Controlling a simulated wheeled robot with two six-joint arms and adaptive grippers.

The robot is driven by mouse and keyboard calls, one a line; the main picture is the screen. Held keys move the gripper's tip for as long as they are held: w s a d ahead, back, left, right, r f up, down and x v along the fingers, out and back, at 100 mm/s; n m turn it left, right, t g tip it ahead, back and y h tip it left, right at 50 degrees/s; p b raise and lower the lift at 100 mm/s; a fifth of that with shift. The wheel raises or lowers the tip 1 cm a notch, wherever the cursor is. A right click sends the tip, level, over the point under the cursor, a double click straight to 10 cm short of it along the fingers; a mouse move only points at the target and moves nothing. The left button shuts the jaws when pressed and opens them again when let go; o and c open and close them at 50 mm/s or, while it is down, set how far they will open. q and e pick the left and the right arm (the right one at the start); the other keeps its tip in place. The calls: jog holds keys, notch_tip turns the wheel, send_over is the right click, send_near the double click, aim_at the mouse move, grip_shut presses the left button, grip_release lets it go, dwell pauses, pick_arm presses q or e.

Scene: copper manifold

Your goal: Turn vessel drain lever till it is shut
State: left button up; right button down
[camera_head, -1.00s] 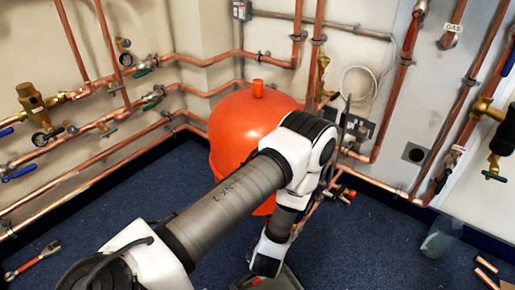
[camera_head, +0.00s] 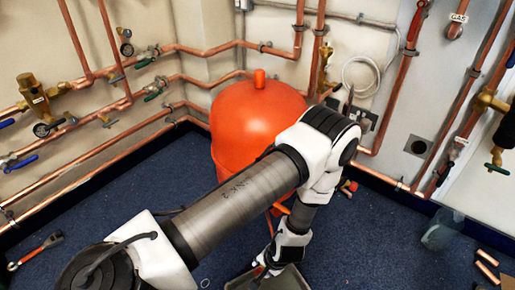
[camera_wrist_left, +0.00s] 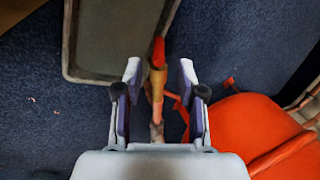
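The orange vessel (camera_head: 258,120) stands on the blue floor, partly hidden behind my left arm. It shows at the lower right of the left wrist view (camera_wrist_left: 245,125). A copper pipe with a brass valve (camera_wrist_left: 157,85) and a red lever (camera_wrist_left: 158,52) shows in the left wrist view. My left gripper (camera_wrist_left: 160,72) is open, its two fingers on either side of the brass valve with gaps visible. The lever sits just past the fingertips and looks in line with the pipe. In the head view my left gripper (camera_head: 268,262) is low in front of the vessel. My right gripper is not in view.
A grey tray (camera_wrist_left: 110,72) lies on the floor beyond the valve; its edge shows at the bottom of the head view (camera_head: 290,274). Copper pipes line the walls. A red-handled tool (camera_head: 36,251) lies at left, a clear jug (camera_head: 441,232) at right.

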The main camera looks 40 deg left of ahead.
aim_at(257, 272)
pick_arm(q)
jog(key=shift+w+f, duration=0.15)
jog(key=shift+f, duration=0.2)
jog(key=b+x, duration=0.4)
jog(key=x, duration=0.3)
jog(key=shift+a+f, duration=0.1)
jog(key=shift+f, duration=0.1)
jog(key=shift+r, duration=0.1)
grip_shut()
